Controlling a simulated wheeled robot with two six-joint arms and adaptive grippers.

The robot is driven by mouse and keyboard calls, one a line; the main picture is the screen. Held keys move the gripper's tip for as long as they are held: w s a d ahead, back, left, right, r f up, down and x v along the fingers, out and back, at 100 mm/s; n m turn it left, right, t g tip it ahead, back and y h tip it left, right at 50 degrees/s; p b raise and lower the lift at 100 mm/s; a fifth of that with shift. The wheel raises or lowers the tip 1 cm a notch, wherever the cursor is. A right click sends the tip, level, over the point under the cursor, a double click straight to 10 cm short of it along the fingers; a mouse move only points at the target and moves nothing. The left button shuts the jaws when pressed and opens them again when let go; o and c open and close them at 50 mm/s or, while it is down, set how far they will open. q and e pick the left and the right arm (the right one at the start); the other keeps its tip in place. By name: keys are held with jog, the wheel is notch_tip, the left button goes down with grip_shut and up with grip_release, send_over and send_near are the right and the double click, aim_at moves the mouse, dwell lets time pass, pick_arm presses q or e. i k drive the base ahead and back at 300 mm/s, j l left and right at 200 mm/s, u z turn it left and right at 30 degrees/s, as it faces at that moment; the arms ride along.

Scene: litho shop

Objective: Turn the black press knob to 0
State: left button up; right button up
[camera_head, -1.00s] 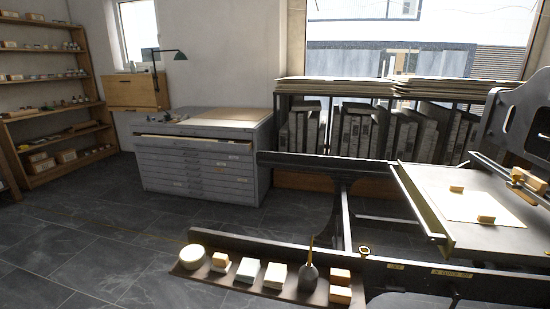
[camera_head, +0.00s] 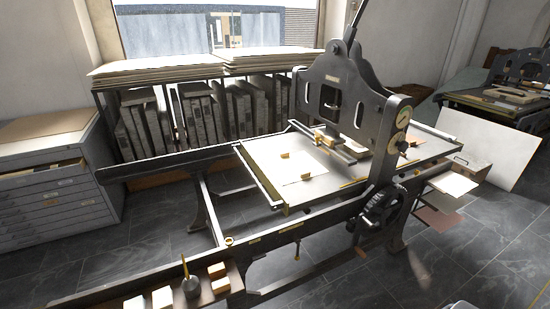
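The black litho press (camera_head: 345,100) stands right of centre, with its upright side frame facing me. A round pale dial (camera_head: 404,117) with a brass-coloured rim is on that side frame. Just below the dial is a small black knob (camera_head: 402,146). The knob is too small to read its setting or any marks. Neither of my grippers is in view.
A black handwheel (camera_head: 382,208) sticks out low on the press side. The press bed (camera_head: 262,158) holds a white sheet and small blocks. A shelf with several blocks and a pot (camera_head: 191,287) is at the front left. Trays (camera_head: 438,222) stick out at right. Grey floor is clear at lower right.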

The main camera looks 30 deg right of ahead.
aim_at(403, 146)
jog(key=z, duration=1.25)
